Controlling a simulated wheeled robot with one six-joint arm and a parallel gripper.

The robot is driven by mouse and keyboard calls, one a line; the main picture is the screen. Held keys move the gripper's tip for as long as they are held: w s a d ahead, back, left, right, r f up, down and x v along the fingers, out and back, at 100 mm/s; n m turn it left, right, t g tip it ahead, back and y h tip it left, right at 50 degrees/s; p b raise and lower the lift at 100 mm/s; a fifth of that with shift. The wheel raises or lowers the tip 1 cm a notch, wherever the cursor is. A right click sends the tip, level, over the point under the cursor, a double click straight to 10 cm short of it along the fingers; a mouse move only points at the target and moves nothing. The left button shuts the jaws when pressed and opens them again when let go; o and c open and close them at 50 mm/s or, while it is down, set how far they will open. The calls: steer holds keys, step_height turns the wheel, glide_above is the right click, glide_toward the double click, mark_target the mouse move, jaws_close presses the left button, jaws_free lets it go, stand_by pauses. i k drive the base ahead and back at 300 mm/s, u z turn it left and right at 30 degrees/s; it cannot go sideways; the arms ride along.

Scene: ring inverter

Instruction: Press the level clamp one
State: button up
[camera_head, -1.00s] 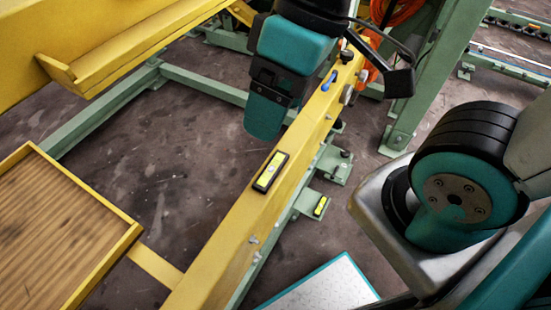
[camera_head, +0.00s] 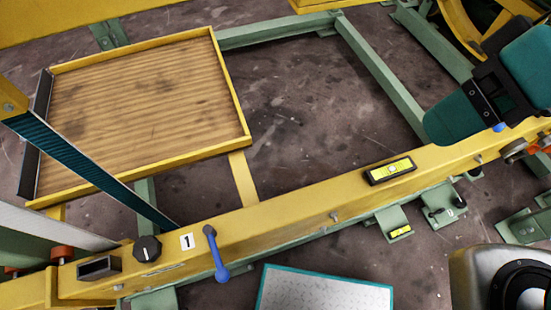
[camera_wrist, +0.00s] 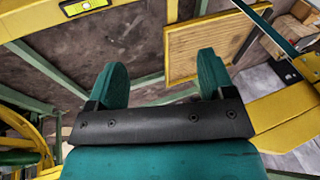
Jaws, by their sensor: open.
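A blue-handled lever (camera_head: 217,255) sits on the yellow beam (camera_head: 290,208) at lower centre-left in the head view, its handle hanging over the near edge. Beside it is a white label (camera_head: 187,241) with a black "1". My gripper (camera_head: 452,118) is over the far right part of the beam, well away from the lever. In the wrist view my gripper (camera_wrist: 162,75) has its two teal fingers wide apart with nothing between them. I cannot make out the lever in the wrist view.
A black knob (camera_head: 147,249) and a dark box (camera_head: 99,267) sit left of the label. A spirit level (camera_head: 390,170) lies on the beam. A wooden-floored tray (camera_head: 240,110) lies behind. A teal-edged plate (camera_head: 325,290) is in front of the beam.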

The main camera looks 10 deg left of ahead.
mark_target(222, 274)
steer(key=u, duration=0.85)
steer(key=k, duration=0.45)
steer(key=u, duration=0.65)
steer(key=i, duration=0.5)
steer(key=u, duration=0.55)
steer(key=k, duration=1.3)
steer(key=u, duration=0.55)
steer(key=i, duration=0.7)
steer(key=z, duration=0.45)
